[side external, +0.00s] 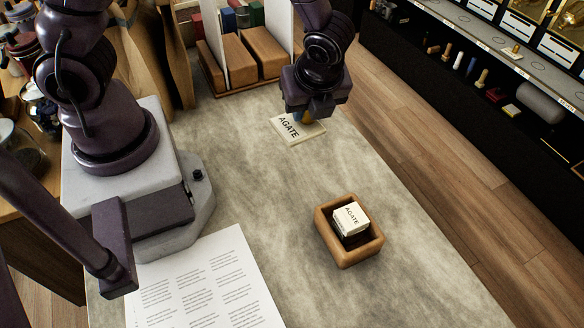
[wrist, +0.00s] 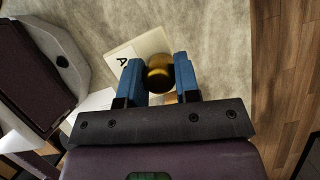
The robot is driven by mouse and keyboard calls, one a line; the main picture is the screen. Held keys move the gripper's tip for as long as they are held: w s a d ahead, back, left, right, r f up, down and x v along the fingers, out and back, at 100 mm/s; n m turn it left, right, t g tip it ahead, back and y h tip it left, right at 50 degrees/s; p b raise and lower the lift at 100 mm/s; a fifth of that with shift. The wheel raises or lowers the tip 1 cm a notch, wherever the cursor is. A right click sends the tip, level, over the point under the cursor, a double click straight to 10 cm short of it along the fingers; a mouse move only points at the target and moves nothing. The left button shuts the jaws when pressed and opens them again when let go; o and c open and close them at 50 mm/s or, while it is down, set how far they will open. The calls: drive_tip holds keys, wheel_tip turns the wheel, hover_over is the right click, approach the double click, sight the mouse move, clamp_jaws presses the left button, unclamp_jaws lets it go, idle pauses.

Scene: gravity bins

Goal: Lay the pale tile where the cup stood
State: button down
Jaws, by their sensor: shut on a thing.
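The pale tile (side external: 283,124), a thin cream slab lettered AGATE, shows below my gripper in the side external view. Part of it also shows in the wrist view (wrist: 149,44), behind the fingers. My gripper (side external: 304,116) points down, its blue fingers (wrist: 159,76) shut on a rounded brass knob (wrist: 159,69). The knob appears to stand on the tile, off the lettered part; its base is hidden. I cannot tell whether the tile touches the table or hangs just above it. No cup can be made out for certain.
A wooden box (side external: 329,240) holding small white pieces marked AGATE stands on the grey table (side external: 400,220) nearer the camera. A printed sheet (side external: 205,285) lies at the front left. A wooden rack (side external: 217,85) stands behind. Clear table lies between tile and box.

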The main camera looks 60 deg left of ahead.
wheel_tip(320, 180, down, 6)
drive_tip(key=a+n+g, duration=0.1)
drive_tip(key=n, duration=0.3)
drive_tip(key=shift+a+g, duration=0.3)
drive_tip(key=shift+a, duration=0.1)
drive_tip(key=shift+f, duration=0.1)
drive_tip(key=shift+f, duration=2.95)
drive_tip(key=shift+f, duration=0.5)
drive_tip(key=c, duration=0.8)
unclamp_jaws()
drive_tip(key=shift+o, duration=0.2)
